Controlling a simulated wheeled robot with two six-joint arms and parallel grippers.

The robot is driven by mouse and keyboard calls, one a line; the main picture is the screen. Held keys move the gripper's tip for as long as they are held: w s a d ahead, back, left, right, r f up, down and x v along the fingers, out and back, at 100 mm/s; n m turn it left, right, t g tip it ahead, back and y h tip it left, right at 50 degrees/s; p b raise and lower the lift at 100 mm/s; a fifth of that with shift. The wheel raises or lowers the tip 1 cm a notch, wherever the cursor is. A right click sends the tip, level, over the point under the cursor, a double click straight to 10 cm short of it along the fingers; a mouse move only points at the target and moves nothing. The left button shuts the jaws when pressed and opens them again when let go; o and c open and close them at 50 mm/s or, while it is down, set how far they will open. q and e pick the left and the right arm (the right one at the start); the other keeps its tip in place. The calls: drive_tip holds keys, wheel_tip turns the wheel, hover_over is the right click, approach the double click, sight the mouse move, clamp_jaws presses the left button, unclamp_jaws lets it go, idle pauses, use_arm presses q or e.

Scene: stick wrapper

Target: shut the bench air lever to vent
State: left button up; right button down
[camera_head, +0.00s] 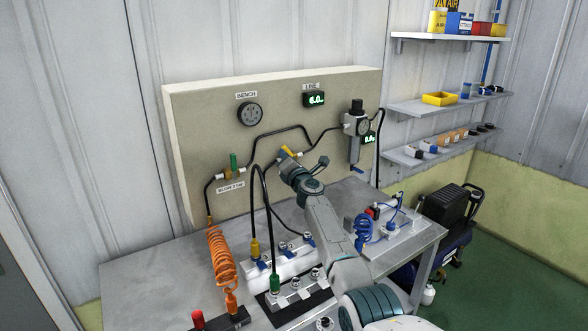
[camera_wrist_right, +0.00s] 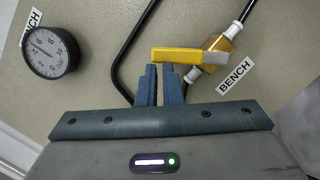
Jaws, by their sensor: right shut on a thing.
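The bench air lever, a yellow handle (camera_head: 289,151), sits on a small brass valve on the beige panel. In the right wrist view the yellow lever (camera_wrist_right: 186,55) lies level across the picture, at a slant to the pipe line. The brass valve body (camera_wrist_right: 221,44) is at its right end, beside a BENCH label (camera_wrist_right: 234,76). My right gripper (camera_wrist_right: 164,72) is shut on the lever, near its left, free end. In the head view my right gripper (camera_head: 291,168) reaches up to the panel and partly hides the valve. My left gripper is not in view.
A round bench gauge (camera_head: 250,114) and a line display reading about 6.0 (camera_head: 314,99) are on the panel. A green-handled valve (camera_head: 233,161) is at left, a regulator (camera_head: 356,122) at right. Black hoses, an orange coil (camera_head: 222,258) and fittings crowd the bench below.

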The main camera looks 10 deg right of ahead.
drive_tip(key=a+r+p+v, duration=0.1)
drive_tip(key=p+v, duration=0.8)
drive_tip(key=v, duration=0.1)
drive_tip(key=shift+s+a+p, duration=0.3)
drive_tip(key=shift+s+a, duration=0.1)
drive_tip(key=shift+a, duration=0.15)
